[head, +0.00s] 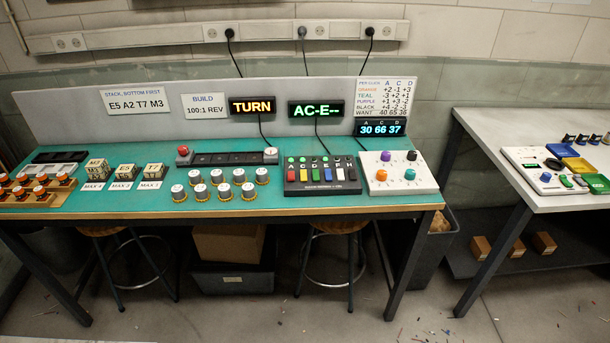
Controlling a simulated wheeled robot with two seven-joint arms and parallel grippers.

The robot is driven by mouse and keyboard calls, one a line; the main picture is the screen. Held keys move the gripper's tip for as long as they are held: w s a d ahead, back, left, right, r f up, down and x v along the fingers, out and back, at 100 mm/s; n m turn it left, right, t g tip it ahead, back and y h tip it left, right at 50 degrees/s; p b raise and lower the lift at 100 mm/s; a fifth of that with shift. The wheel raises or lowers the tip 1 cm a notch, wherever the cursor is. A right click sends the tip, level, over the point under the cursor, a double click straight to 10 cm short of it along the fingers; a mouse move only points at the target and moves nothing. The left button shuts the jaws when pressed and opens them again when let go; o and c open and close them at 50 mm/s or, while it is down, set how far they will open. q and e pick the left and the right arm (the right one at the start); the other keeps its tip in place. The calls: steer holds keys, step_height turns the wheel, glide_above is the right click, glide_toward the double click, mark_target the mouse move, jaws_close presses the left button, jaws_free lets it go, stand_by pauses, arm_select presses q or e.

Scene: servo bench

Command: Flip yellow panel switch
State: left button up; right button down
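A dark switch panel (322,188) lies on the teal bench, right of its middle. It carries a row of small coloured switches under letters, among them a green, a blue and a white one. A display (316,110) behind the panel reads "AC-E--" in green. Neither of my grippers is in view.
Left of the panel stand several silver knobs (222,190) and a black rail (228,159) with a red knob. Right of it is a white board (397,173) with coloured knobs. A white table (545,195) with trays stands at right.

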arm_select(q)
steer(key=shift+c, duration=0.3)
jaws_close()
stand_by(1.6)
